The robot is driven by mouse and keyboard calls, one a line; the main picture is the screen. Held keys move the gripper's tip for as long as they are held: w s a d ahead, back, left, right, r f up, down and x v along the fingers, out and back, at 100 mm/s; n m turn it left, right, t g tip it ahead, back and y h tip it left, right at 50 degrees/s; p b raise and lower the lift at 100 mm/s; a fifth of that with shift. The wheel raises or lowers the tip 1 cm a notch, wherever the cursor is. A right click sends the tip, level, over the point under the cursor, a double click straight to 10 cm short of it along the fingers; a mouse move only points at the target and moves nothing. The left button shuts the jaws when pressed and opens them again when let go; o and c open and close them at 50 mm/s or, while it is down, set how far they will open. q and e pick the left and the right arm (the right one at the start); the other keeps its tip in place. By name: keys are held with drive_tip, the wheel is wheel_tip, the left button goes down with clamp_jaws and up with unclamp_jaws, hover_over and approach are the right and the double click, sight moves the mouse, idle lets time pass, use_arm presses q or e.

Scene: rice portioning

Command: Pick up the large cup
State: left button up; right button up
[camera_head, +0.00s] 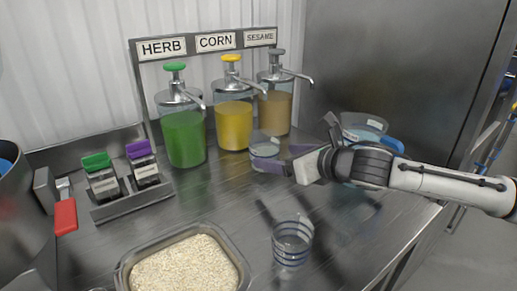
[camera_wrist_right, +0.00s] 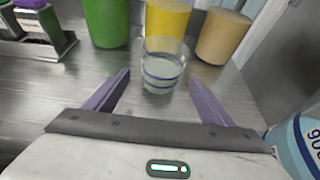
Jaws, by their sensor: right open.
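My right gripper (camera_head: 272,160) reaches in from the right and is open, its purple fingers pointing toward the dispensers. A clear cup with blue bands (camera_head: 264,148) stands upright ahead of it, below the corn and sesame dispensers. In the right wrist view that cup (camera_wrist_right: 162,72) appears between the two spread fingers (camera_wrist_right: 159,80), just beyond their tips, with no visible contact. Another clear cup with several blue bands (camera_head: 292,242) stands at the front of the counter. I cannot tell by label which cup is the large one. My left gripper is not in view.
Herb (camera_head: 184,135), corn (camera_head: 234,122) and sesame (camera_head: 275,108) dispensers stand behind. A rice tray (camera_head: 122,268) is at the front. Blue-marked clear containers (camera_head: 365,122) stand behind my right wrist. A rack (camera_head: 130,206) and red-handled tool (camera_head: 65,216) are left.

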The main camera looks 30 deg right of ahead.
sight(265, 152)
drive_tip(key=x, duration=0.2)
drive_tip(key=shift+w+a+f, duration=0.15)
drive_tip(key=shift+w+f, duration=0.05)
drive_tip(key=shift+w, duration=0.05)
drive_tip(key=x, duration=0.5)
drive_tip(key=shift+w, duration=0.2)
drive_tip(key=shift+r, duration=0.1)
drive_tip(key=c, duration=1.4)
drive_tip(key=shift+s+d+r, duration=0.1)
drive_tip(key=shift+d+r, duration=0.1)
drive_tip(key=shift+d, duration=0.05)
